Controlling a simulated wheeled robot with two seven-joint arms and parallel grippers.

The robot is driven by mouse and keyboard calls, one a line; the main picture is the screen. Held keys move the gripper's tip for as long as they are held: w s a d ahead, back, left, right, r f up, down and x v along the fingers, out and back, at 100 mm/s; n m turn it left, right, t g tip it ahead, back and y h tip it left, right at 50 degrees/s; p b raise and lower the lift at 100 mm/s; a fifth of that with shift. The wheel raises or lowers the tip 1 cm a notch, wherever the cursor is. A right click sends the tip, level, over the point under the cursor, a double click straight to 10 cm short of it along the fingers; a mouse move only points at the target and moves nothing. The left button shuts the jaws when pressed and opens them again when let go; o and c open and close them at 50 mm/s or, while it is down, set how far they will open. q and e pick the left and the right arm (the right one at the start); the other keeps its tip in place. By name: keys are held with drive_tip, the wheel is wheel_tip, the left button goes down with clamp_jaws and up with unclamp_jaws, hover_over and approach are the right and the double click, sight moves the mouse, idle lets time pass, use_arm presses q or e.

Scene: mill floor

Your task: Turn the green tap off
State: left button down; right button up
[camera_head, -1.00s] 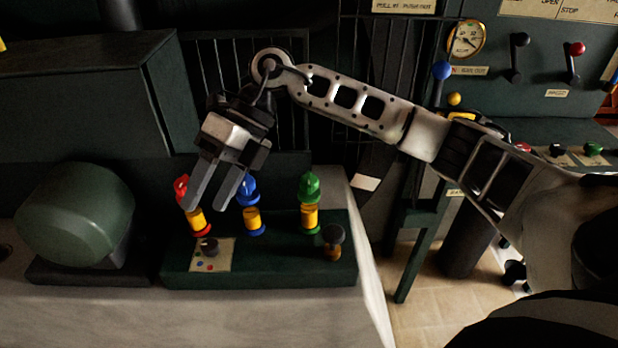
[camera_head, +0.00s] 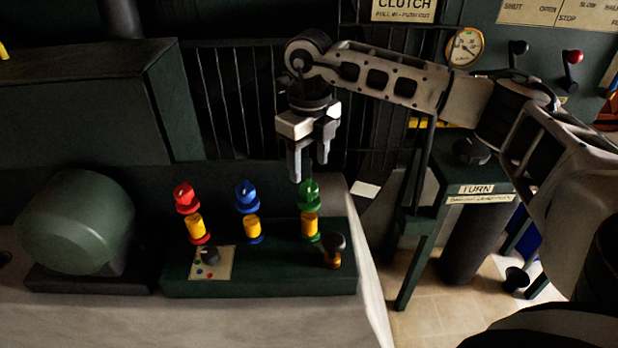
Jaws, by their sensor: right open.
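The green tap (camera_head: 309,195) stands at the right of a row of taps on a dark green block (camera_head: 270,285). It has a green top above a yellow band and a green ring. My right gripper (camera_head: 309,172) is open and points down, with its fingertips just above or behind the green tap's top. I cannot tell whether they touch it. Nothing shows between the fingers. My left gripper is out of view.
A blue tap (camera_head: 247,195) and a red tap (camera_head: 186,197) stand to the left. A dark knob (camera_head: 333,243) is right of the green tap. A rounded green housing (camera_head: 75,220) sits at far left. A pressure gauge (camera_head: 465,46) is at upper right.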

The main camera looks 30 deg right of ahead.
sight(309, 186)
drive_tip(key=shift+f, duration=2.7)
drive_tip(key=c, duration=1)
